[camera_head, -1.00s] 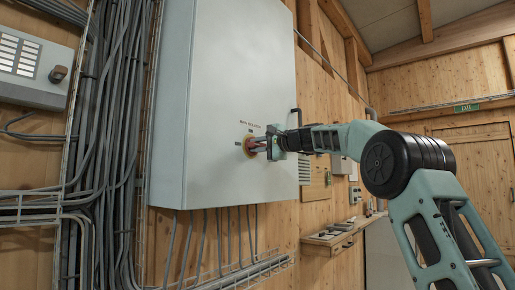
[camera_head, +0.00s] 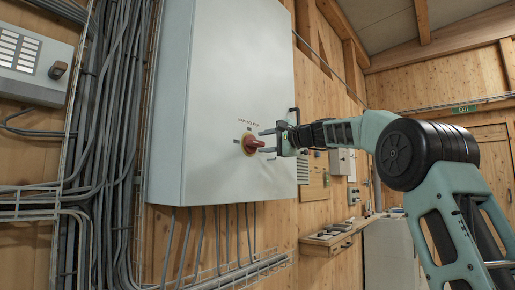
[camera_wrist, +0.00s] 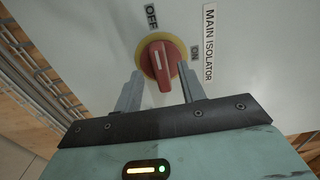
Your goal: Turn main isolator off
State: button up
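The main isolator (camera_head: 253,145) is a red rotary knob on a yellow round plate, on the front of a grey cabinet (camera_head: 225,85). In the wrist view the red knob (camera_wrist: 161,66) has its white mark toward the OFF label (camera_wrist: 151,17). The ON label (camera_wrist: 195,53) is to the right of the knob, beside the MAIN ISOLATOR plate (camera_wrist: 209,44). My gripper (camera_head: 263,142) is open and empty, just in front of the knob. In the wrist view its fingers (camera_wrist: 160,72) appear on either side of the knob, with gaps.
Bundled grey cables (camera_head: 105,110) run down the wall left of the cabinet. A smaller grey box (camera_head: 32,62) is at the far left. A wooden shelf (camera_head: 335,241) stands out at the lower right. The space in front of the cabinet is clear apart from my arm.

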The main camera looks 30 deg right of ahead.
jog(key=b+v, duration=0.2)
jog(key=v, duration=1.1)
jog(key=shift+b, duration=0.4)
